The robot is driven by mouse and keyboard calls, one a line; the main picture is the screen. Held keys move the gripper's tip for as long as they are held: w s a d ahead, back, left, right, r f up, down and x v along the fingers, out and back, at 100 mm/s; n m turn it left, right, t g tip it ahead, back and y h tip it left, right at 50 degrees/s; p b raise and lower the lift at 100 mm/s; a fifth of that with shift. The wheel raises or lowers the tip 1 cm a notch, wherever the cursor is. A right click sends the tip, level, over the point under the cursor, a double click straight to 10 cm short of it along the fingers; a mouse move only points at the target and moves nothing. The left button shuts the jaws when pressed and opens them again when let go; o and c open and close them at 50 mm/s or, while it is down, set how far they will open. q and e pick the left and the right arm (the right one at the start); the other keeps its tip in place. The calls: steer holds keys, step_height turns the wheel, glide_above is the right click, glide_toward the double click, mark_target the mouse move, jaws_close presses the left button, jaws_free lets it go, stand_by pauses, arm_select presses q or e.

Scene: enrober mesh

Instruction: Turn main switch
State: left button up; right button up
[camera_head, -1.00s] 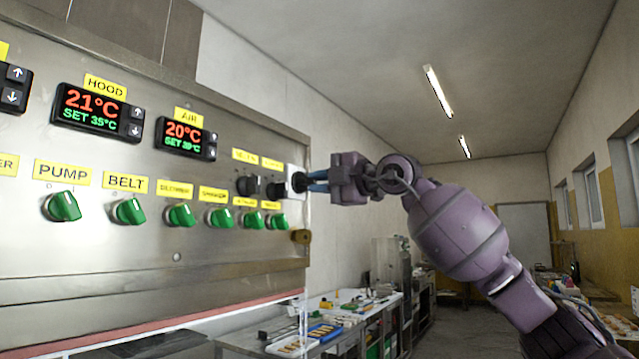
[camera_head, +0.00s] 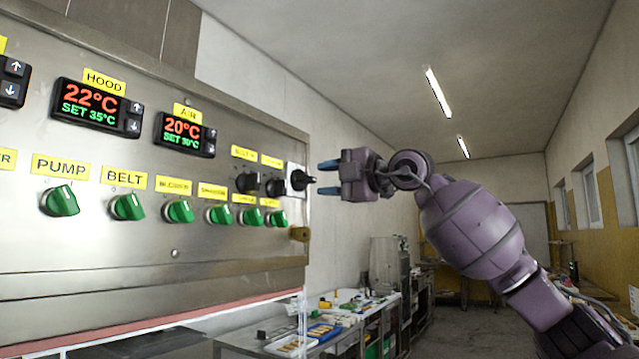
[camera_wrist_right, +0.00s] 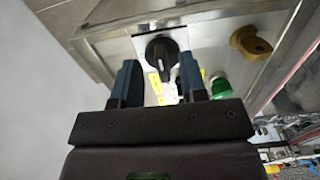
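The main switch (camera_head: 301,180) is a black rotary knob on a light square plate at the right end of the steel control panel (camera_head: 120,245). In the right wrist view the black knob (camera_wrist_right: 161,54) shows ahead, between and beyond the fingers. My right gripper (camera_head: 326,179) is open, its two blue fingers apart, one above the other in the head view. The fingertips are just right of the knob, with a small gap and nothing held. The open fingers also show in the right wrist view (camera_wrist_right: 160,78). My left gripper is not in view.
Green knobs such as the pump knob (camera_head: 62,201) line the panel, and another black knob (camera_head: 249,183) sits left of the switch. A yellow-brown part (camera_head: 299,233) juts from the panel edge below. A cluttered workbench (camera_head: 340,320) stands behind.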

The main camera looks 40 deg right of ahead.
steer(key=b+v, duration=0.2)
steer(key=v, duration=0.6)
steer(key=shift+s, duration=0.3)
steer(key=shift+d, duration=0.1)
